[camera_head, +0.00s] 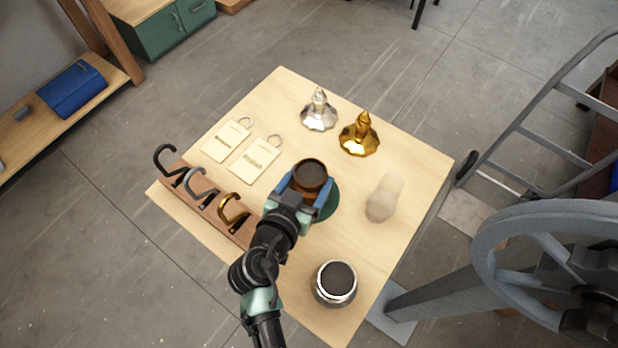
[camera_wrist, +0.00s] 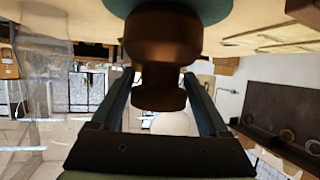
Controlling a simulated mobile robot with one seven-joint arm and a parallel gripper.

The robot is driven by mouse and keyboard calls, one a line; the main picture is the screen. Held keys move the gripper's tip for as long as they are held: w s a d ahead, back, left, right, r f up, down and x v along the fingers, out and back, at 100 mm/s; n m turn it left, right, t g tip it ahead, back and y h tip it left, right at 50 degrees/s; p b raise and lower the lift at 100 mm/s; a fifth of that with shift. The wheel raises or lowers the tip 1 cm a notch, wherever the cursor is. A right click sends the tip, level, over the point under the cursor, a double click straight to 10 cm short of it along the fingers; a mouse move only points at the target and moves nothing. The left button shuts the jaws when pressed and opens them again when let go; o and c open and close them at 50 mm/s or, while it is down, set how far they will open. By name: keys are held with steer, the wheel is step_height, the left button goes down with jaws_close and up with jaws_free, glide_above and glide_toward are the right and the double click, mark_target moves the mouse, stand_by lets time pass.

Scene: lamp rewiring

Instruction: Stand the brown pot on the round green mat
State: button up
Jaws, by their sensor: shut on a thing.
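The brown pot (camera_head: 311,173) is between the blue fingers of my gripper (camera_head: 305,184), which is shut on it. The round green mat (camera_head: 327,205) lies on the table under and beside the pot, partly hidden by the pot and gripper. In the wrist view the brown pot (camera_wrist: 162,50) is between my two fingers (camera_wrist: 160,88), and its base end meets or nearly meets the green mat (camera_wrist: 215,8). The pot looks about upright. I cannot tell whether it touches the mat.
A silver-rimmed dark pot (camera_head: 335,283) stands at the front of the wooden table (camera_head: 400,158). A pale vase-like object (camera_head: 384,198) is right of the mat. Silver (camera_head: 319,110) and gold (camera_head: 359,134) pieces stand behind. Two tags (camera_head: 254,161) and a hook rack (camera_head: 205,200) are left.

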steer(key=shift+f, duration=0.15)
steer(key=shift+f, duration=0.15)
steer(key=o, duration=1.6)
